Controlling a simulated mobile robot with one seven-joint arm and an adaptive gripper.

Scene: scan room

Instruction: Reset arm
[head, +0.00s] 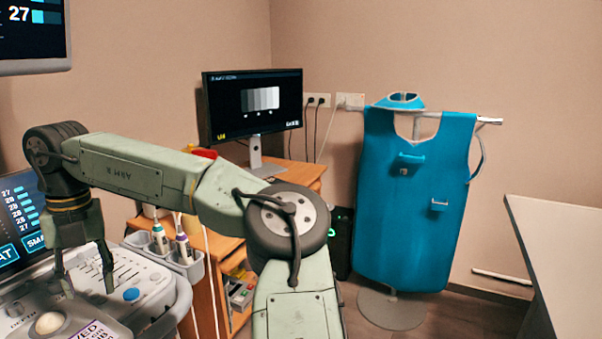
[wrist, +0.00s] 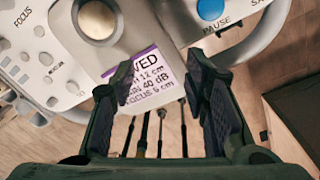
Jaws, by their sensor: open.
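My gripper (head: 87,278) hangs pointing down at the far left of the head view, its two fingers apart and nothing between them. It is over the control panel (head: 95,275) of an ultrasound console. A pale trackball (wrist: 97,20) and a blue PAUSE button (wrist: 211,9) lie beyond the fingertips. In the head view the blue button (head: 131,294) is just right of the fingers. Whether the fingertips touch the panel I cannot tell.
Two probes (head: 160,238) stand in a holder at the console's right side. A wooden desk (head: 300,172) with a monitor (head: 252,103) is behind my arm. A blue apron (head: 405,220) hangs on a stand. A pale table edge (head: 560,245) is at the right, with floor between.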

